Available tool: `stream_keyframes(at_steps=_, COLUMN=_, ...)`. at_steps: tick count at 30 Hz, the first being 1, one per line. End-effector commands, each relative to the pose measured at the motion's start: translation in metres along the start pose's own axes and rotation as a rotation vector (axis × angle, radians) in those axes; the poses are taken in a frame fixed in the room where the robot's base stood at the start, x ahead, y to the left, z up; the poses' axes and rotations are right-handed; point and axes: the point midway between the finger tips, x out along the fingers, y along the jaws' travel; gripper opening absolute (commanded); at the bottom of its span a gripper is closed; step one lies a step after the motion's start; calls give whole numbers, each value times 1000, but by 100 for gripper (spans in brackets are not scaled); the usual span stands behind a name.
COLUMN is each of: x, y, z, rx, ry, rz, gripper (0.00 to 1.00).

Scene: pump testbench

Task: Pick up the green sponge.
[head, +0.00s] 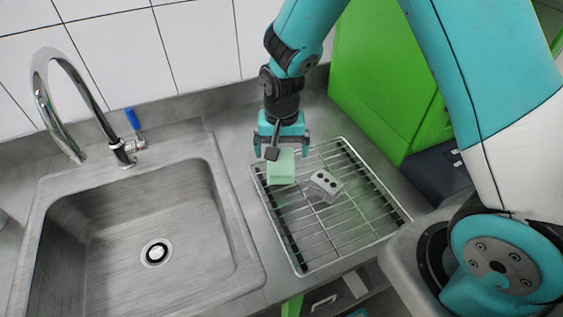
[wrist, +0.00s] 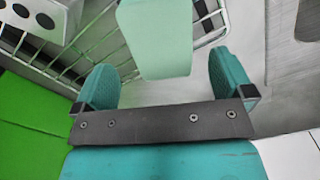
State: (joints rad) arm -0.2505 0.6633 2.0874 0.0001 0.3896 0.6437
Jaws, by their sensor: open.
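The green sponge (head: 281,167) is a pale green block on the left back part of the wire rack (head: 345,243). In the wrist view the sponge (wrist: 157,38) lies ahead of and partly between the two fingers. My gripper (head: 281,153) is at the back end of the sponge in the head view, pointing down. In the wrist view my gripper (wrist: 162,75) is open, with a finger on either side and nothing clamped. I cannot tell how high the fingertips are above the rack.
A grey block with dark holes (head: 325,184) sits on the rack, right of the sponge. A steel sink (head: 140,215) with a tall faucet (head: 60,105) is to the left. A green cabinet (head: 385,75) stands behind the rack at right. The rack's front part is clear.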

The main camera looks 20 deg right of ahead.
Motion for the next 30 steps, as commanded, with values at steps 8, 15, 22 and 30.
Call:
stream_keyframes(at_steps=8, x=36, y=-2, z=1, rx=-1, ry=-4, rz=2, gripper=99)
stream_keyframes(at_steps=15, x=42, y=-2, z=1, rx=-1, ry=-1, rz=1, gripper=99)
stream_keyframes(at_steps=22, x=42, y=-2, z=1, rx=-1, ry=-1, rz=1, gripper=60)
stream_keyframes(at_steps=30, x=42, y=-2, z=1, rx=0, ry=-1, rz=1, gripper=43)
